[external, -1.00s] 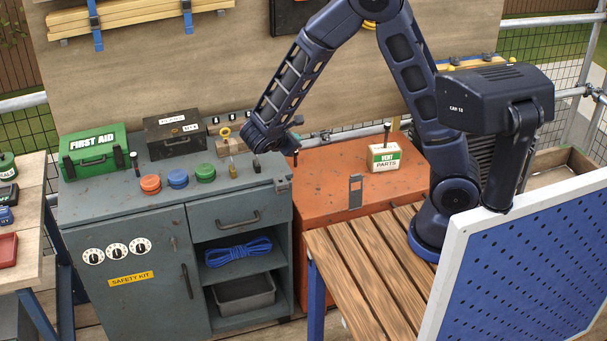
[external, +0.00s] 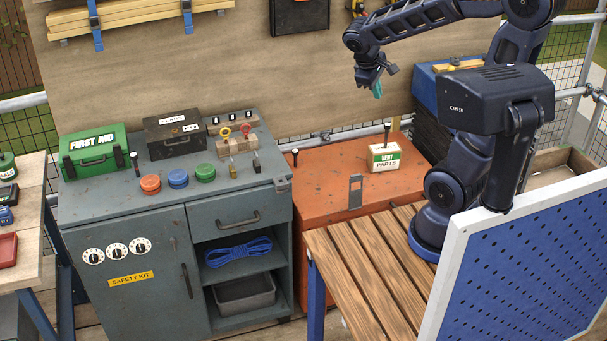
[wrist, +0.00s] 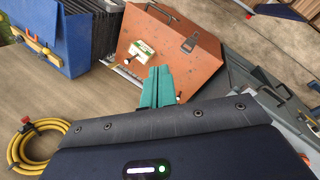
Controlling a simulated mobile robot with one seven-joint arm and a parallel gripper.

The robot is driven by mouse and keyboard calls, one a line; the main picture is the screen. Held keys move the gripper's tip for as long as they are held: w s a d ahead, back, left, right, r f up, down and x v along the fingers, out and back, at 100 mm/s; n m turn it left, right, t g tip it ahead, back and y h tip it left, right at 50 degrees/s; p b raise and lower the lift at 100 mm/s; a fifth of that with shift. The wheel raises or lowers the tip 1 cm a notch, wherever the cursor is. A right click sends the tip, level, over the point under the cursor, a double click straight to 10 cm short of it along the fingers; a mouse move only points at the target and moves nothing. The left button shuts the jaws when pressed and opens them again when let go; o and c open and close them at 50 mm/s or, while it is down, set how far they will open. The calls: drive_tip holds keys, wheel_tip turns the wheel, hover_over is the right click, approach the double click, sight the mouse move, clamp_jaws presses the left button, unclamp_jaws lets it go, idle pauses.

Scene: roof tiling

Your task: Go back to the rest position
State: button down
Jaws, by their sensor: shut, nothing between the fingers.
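My gripper (external: 377,90) hangs in the air in the external view, in front of the wooden back board and above the orange cabinet (external: 325,192). Its teal fingertips point down and are shut, with nothing between them. In the wrist view the teal fingers (wrist: 157,88) lie together, and the orange cabinet top (wrist: 190,52) is beyond them. The gripper touches nothing.
The grey cabinet (external: 130,225) carries a green first aid box (external: 93,150), a dark box (external: 175,133), coloured buttons and keys with red and yellow tops. The vent parts box (external: 384,157) stands on the orange cabinet. A blue perforated panel (external: 520,270) is at front right.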

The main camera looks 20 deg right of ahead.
drive_tip(key=s+d+r+m+t+y, duration=0.3)
drive_tip(key=s+d+r+m+y, duration=0.1)
drive_tip(key=s+d+r+m, duration=0.3)
drive_tip(key=shift+s+d+m, duration=0.15)
drive_tip(key=shift+s+m, duration=0.25)
drive_tip(key=shift+s, duration=1)
